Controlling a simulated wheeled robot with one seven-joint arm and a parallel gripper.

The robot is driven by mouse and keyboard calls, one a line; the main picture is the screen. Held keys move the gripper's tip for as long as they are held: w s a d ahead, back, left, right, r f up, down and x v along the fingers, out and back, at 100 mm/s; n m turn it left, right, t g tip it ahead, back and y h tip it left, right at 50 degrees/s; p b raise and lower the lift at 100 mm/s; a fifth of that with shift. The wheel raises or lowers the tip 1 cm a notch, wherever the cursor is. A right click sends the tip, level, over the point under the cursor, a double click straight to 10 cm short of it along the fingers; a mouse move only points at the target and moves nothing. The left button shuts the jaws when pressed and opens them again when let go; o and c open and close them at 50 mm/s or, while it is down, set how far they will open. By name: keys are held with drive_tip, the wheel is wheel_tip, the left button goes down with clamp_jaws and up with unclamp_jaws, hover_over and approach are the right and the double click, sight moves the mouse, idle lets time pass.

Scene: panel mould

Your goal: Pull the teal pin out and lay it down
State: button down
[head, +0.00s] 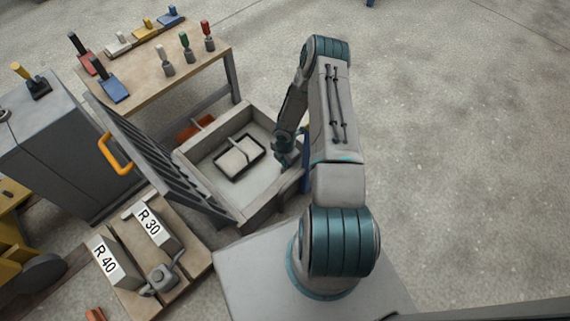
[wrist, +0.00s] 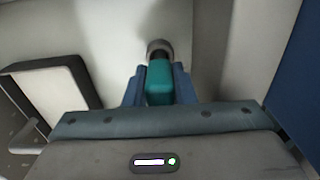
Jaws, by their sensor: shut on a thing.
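The teal pin (wrist: 159,84) shows in the wrist view between the two blue fingers of my gripper (wrist: 159,88), which is shut on it. Just beyond the teal part is a dark neck and a round grey end (wrist: 159,47), close to a pale surface. I cannot tell whether the pin still sits in a hole. In the head view my gripper (head: 284,160) is inside the right part of the open-topped mould box (head: 245,214), near its right wall. The pin is hidden there by my arm.
A black-framed pale block (head: 240,158) lies on the mould floor. A grey slatted panel with an orange handle (head: 115,154) leans at its left. A wooden table (head: 150,75) with several coloured tools stands behind. Blocks marked R 30 (head: 158,228) and R 40 (head: 115,262) stand front left.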

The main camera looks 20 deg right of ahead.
drive_tip(key=shift+r+p, duration=1.45)
drive_tip(key=shift+r, duration=0.75)
drive_tip(key=shift+r+p, duration=1.35)
drive_tip(key=shift+r, duration=0.65)
